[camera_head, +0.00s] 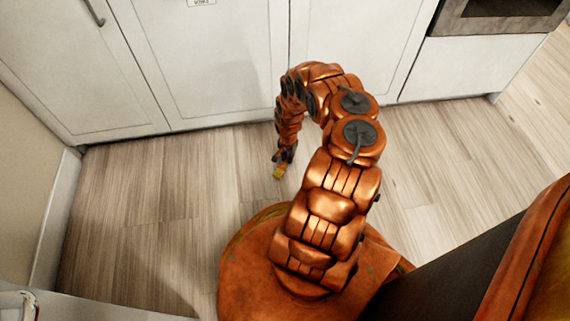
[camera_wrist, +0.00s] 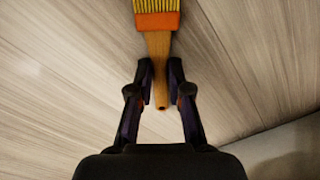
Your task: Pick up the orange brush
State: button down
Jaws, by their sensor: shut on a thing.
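The orange brush (camera_wrist: 158,22) shows in the wrist view at the top centre, with yellow bristles, an orange band and a wooden handle pointing toward my gripper. My gripper (camera_wrist: 160,82) is shut on the handle, with one finger on each side of it. The handle's end, with a small hole, sticks out between the fingers toward the palm. The tips of the bristles are cut off by the top of the picture. In the head view my gripper (camera_head: 284,158) is small, low over the floor, with a yellow-orange bit of the brush (camera_head: 279,172) at its tip.
White cabinet doors (camera_head: 205,60) stand along the back, with an oven (camera_head: 500,14) at the upper right. The wood floor (camera_head: 150,215) is clear around my gripper. A wall (camera_head: 20,160) is at the left. A dark-sided, orange-edged thing (camera_head: 480,265) fills the lower right.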

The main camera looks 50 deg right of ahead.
aim_at(287, 159)
jog(key=shift+s+a, duration=0.1)
dwell(0.3)
notch_tip(287, 159, up, 10)
jog(key=p, duration=0.6)
jog(key=shift+r+p, duration=0.2)
jog(key=shift+p, duration=0.1)
